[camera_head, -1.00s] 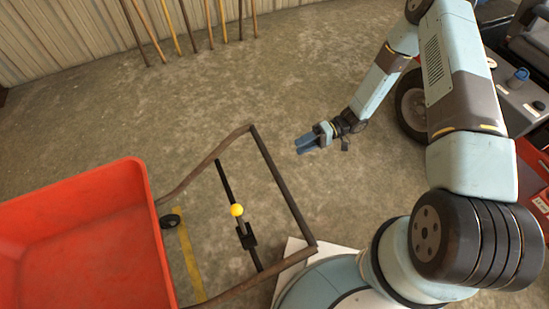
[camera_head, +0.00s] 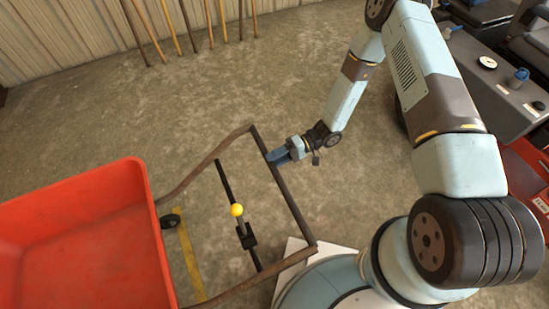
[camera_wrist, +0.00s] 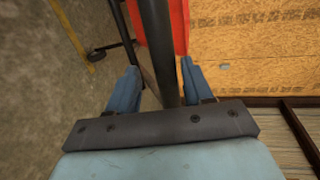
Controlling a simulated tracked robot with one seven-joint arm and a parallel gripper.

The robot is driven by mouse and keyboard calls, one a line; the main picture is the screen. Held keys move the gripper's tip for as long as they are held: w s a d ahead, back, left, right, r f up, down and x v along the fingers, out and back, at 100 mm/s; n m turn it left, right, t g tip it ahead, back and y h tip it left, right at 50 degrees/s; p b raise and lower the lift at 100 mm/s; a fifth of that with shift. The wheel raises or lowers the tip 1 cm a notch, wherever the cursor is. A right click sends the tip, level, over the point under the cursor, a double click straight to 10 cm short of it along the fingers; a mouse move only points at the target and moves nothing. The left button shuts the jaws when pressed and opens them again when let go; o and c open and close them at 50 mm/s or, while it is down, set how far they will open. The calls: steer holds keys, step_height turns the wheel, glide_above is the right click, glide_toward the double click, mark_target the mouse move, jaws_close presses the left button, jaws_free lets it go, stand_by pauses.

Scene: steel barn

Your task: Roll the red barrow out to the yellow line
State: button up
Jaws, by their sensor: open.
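The red barrow (camera_head: 85,235) stands at the left in the head view, its dark handle frame (camera_head: 290,205) reaching right. A bar with a yellow ball (camera_head: 237,210) shows inside the frame. The yellow line (camera_head: 188,255) lies on the floor beside and partly under the barrow. My gripper (camera_head: 276,156) is at the far part of the handle's end bar. In the wrist view my gripper (camera_wrist: 158,85) is open, with the dark bar (camera_wrist: 160,50) running between its two blue fingers. I cannot tell whether either finger touches it. The red tray (camera_wrist: 180,25) shows beyond.
Several wooden tool handles (camera_head: 183,25) lean on the corrugated wall at the back. The concrete floor behind the handle is clear.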

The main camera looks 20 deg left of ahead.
steer(key=c, duration=0.9)
steer(key=shift+d, duration=0.1)
jaws_close()
steer(key=shift+f, duration=0.15)
steer(key=o, duration=0.7)
jaws_free()
steer(key=shift+o, duration=1)
steer(key=v, duration=1.3)
steer(key=shift+w+d+r, duration=0.2)
steer(key=shift+w+d, duration=0.05)
steer(key=shift+w, duration=0.05)
